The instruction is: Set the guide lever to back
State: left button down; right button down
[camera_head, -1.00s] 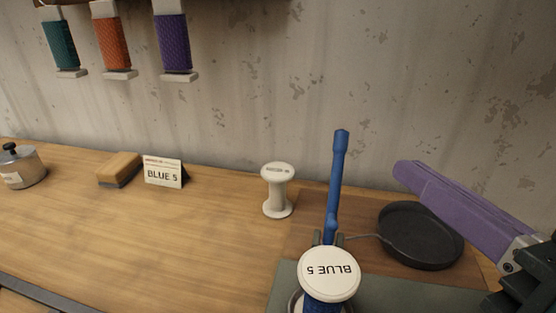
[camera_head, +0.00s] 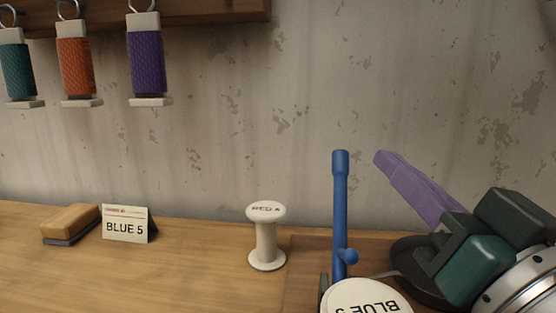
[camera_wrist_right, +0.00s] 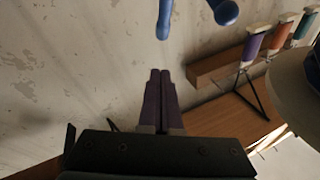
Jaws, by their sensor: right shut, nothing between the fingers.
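The blue guide lever (camera_head: 340,205) stands upright behind the white spool top labelled BLUE 5 (camera_head: 365,298), with a small blue knob low on its right side. Blue rod ends, likely the lever's (camera_wrist_right: 165,18), show at the top of the right wrist view. My right gripper (camera_head: 381,159) has purple fingers, shut and empty. Its tips are to the right of the lever's upper end, with a gap between them in the picture. In the right wrist view the closed fingers (camera_wrist_right: 160,74) point toward the blue parts without visibly touching them. My left gripper is not in view.
A white spool (camera_head: 266,240) stands left of the lever. A BLUE 5 card (camera_head: 127,224) and a brush-like block (camera_head: 70,223) are farther left. A dark round dish (camera_head: 409,262) is partly hidden behind my right arm. Coloured spools (camera_head: 147,65) hang above. The bench's left-middle is clear.

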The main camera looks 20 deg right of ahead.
send_over(345, 218)
jog(key=s+d, duration=0.2)
jog(key=shift+w+a+f+b, duration=0.25)
jog(key=shift+w+f+b, duration=0.15)
jog(key=shift+w+f, duration=0.5)
jog(key=shift+w+d+f, duration=0.25)
jog(key=shift+w+d, duration=0.1)
jog(key=shift+w, duration=0.4)
